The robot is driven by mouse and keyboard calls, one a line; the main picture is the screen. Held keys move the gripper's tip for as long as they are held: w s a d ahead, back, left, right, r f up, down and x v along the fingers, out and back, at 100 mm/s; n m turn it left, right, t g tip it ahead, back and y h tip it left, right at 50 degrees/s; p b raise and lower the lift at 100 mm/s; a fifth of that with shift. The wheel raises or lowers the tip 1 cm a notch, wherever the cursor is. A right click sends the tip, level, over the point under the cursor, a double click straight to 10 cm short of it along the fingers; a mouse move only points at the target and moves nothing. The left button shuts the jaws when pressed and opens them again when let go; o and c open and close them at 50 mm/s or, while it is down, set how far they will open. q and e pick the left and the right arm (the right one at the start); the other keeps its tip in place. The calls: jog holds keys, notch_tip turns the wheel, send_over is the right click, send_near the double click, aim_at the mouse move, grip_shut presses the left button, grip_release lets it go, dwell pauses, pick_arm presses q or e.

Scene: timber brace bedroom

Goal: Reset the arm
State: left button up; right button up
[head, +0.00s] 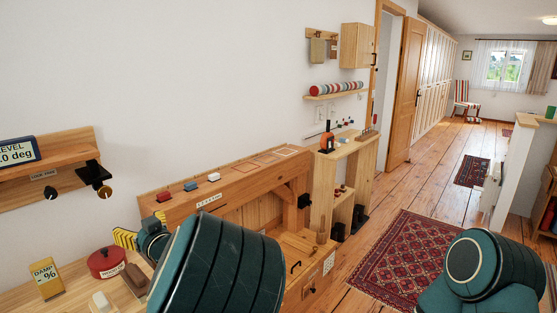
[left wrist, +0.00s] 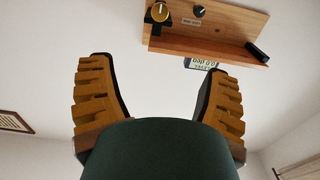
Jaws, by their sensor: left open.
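My left arm, a dark teal link (head: 220,265), comes in across the lower middle of the head view. Its gripper (head: 138,230) has yellow ribbed fingers and is partly hidden behind my arm, above the left end of the wooden bench. In the left wrist view the two fingers of the left gripper (left wrist: 160,67) are spread wide with nothing between them. My right arm (head: 490,262) shows as a teal link at the lower right of the head view. Its gripper is out of sight.
A wooden bench (head: 240,175) with small coloured blocks stands along the wall. A wall shelf (head: 70,160) holds a level display (head: 18,152); the shelf (left wrist: 215,35) also shows in the left wrist view. A red pot (head: 105,263) sits below. A patterned rug (head: 400,255) covers open floor.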

pick_arm(q)
jog(key=s+d+f+m+g+h, duration=0.2)
jog(key=s+f+h, duration=0.1)
jog(key=f, duration=0.7)
jog(key=s+d+f+m+g+h, duration=0.1)
jog(key=s+d+f+h, duration=0.2)
jog(key=f, duration=0.7)
jog(key=s+d+f+m+g+h, duration=0.1)
jog(key=s+f+m+g+h, duration=0.2)
jog(key=f, duration=0.8)
jog(key=s+d+f+m+g+h, duration=0.1)
jog(key=s+d+f+g+h, duration=0.1)
jog(key=s+d, duration=0.7)
jog(key=s+d+f+m+g+h, duration=0.1)
jog(key=s+d+f+h, duration=0.3)
jog(key=s+d, duration=0.5)
jog(key=s+g+h, duration=0.1)
jog(key=h, duration=0.1)
jog(key=shift+f+h, duration=0.3)
